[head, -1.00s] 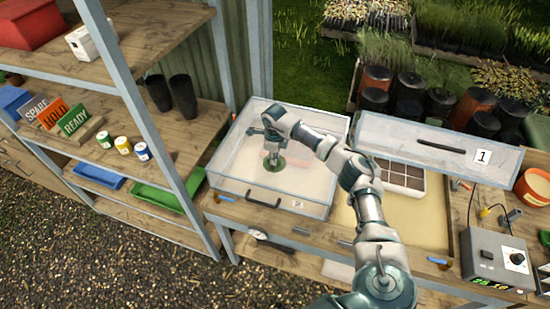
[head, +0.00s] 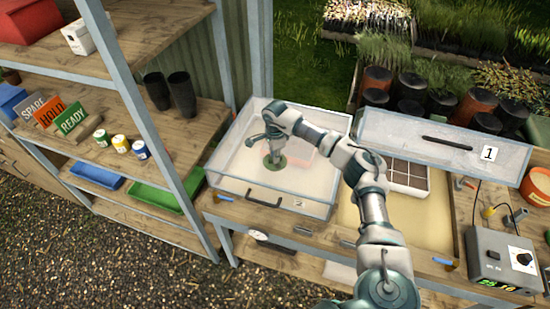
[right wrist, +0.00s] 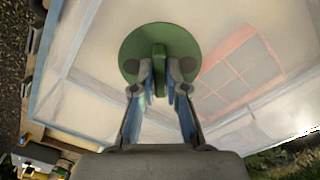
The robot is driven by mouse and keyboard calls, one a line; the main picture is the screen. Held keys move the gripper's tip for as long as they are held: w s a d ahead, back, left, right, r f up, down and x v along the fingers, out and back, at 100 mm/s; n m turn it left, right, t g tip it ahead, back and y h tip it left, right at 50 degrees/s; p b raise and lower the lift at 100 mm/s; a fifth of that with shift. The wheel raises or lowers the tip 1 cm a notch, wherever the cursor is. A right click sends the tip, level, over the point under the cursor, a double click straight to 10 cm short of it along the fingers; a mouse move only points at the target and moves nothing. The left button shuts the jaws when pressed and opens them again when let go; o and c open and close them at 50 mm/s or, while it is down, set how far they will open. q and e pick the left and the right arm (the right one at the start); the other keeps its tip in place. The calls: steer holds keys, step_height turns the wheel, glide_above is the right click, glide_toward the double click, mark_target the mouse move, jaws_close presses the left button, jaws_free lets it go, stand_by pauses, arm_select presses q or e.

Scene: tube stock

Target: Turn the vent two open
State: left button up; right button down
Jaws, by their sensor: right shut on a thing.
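The vent (head: 281,163) is a round green disc with a raised bar on the clear lid of the left propagator box (head: 232,186). In the right wrist view the green disc (right wrist: 185,42) shows from above, with its bar (right wrist: 159,52) upright in the picture. My right gripper (head: 274,158) reaches down onto the vent. In the right wrist view its fingers (right wrist: 160,76) are on both sides of the bar, shut on it. The near part of the bar is hidden between the fingers. My left gripper is not in view.
A second clear lid (head: 400,146) marked 1, with a dark handle, stands raised at the right above a seed tray (head: 408,176). A control box (head: 500,258) stands at the front right. Shelves (head: 120,120) with signs and pots stand at the left.

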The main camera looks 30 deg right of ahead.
steer(key=n+b, duration=0.1)
steer(key=n, duration=0.3)
steer(key=shift+n, duration=0.3)
steer(key=n+b, duration=0.1)
steer(key=n, duration=0.3)
steer(key=shift+n, duration=0.4)
steer(key=c, duration=1.2)
jaws_free()
steer(key=shift+w, duration=0.1)
step_height(320, 180, up, 12)
steer(key=shift+d+f, duration=0.15)
